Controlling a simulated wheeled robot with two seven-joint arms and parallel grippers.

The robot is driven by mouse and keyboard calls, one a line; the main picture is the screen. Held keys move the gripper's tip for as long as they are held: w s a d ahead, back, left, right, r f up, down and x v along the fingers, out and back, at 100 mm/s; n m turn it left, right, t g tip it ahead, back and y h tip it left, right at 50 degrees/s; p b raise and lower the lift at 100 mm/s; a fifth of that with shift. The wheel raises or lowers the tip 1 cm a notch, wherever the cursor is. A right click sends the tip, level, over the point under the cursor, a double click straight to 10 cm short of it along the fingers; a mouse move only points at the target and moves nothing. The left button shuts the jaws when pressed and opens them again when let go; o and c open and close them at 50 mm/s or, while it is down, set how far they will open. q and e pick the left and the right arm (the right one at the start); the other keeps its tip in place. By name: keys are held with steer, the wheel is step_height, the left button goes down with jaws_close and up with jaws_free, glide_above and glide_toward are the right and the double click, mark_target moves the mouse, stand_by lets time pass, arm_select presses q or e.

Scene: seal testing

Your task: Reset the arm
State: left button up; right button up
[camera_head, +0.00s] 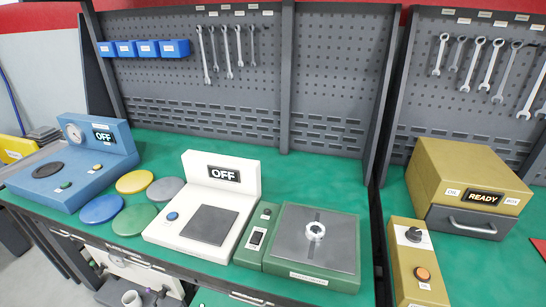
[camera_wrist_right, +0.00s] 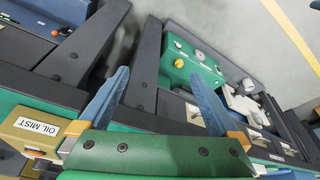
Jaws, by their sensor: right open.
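My right gripper (camera_wrist_right: 158,76) shows in the right wrist view with its two blue fingers spread apart and nothing between them. Neither gripper shows in the head view, and my left gripper is not seen. In the head view a small pale ring (camera_head: 315,230) lies on the grey plate of a green device (camera_head: 342,272) at the front of the bench.
The green bench top (camera_head: 300,172) is free behind the devices. A white device (camera_head: 222,165) reading OFF, a blue gauge device (camera_head: 103,163) reading OFF and several coloured discs (camera_head: 134,181) stand left. A yellow box (camera_head: 470,166) reading READY stands right. A pegboard (camera_head: 330,80) closes the back.

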step_height(320, 180, down, 11)
steer(key=s+d+f+g, duration=0.2)
steer(key=s+f, duration=1.2)
steer(key=f, duration=0.1)
steer(key=shift+d+f, duration=0.2)
steer(key=shift+f, duration=0.05)
